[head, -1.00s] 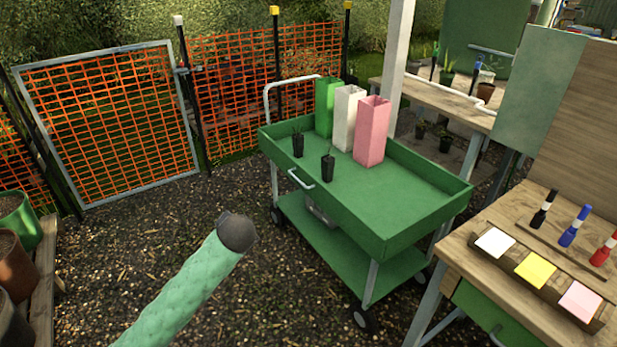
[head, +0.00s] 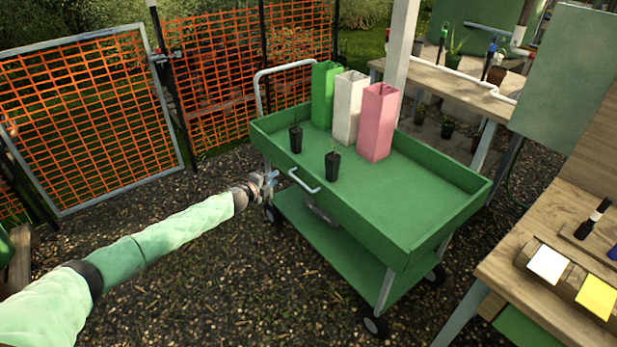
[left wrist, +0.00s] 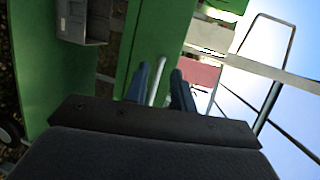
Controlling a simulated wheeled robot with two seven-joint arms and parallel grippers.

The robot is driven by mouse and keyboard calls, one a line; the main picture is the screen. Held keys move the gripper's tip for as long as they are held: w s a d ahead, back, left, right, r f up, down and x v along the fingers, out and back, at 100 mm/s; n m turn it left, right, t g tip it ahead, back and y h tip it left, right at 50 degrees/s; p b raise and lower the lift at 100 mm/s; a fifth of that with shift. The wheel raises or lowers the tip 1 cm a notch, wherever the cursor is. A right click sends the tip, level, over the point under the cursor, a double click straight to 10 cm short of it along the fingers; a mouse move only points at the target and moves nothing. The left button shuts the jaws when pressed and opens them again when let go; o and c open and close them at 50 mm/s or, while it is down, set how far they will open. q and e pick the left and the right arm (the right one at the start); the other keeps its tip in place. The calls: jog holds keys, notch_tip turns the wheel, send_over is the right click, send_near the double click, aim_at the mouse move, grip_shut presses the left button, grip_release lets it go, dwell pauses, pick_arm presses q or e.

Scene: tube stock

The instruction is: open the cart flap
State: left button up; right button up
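The green cart (head: 390,208) has an upright front side wall, the flap (head: 352,217), with a pale bar handle (head: 305,182) on its outer face. The flap looks shut. My left gripper (head: 271,180) is just left of the handle, apart from it in the head view. In the left wrist view, its two dark fingers (left wrist: 161,88) are spread, with the pale handle (left wrist: 158,67) showing beyond and between them against the green flap (left wrist: 160,35). Nothing is held. My right gripper is out of view.
Green, white and pink square tubes (head: 379,122) stand in the cart's tray, with two small black pots (head: 332,165) near the flap. A grey box (head: 318,211) sits beneath the tray. A wooden bench (head: 540,268) stands right. Gravel in front is clear.

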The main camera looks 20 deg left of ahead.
aim_at(300, 181)
pick_arm(q)
jog(key=s+d+m+g+h, duration=0.2)
jog(key=s+d+m+h, duration=0.1)
jog(key=d+h, duration=0.15)
jog(key=shift+p+x, duration=0.4)
jog(key=shift+x, duration=3.7)
jog(key=shift+s+d, duration=0.1)
jog(key=shift+d, duration=0.05)
grip_shut()
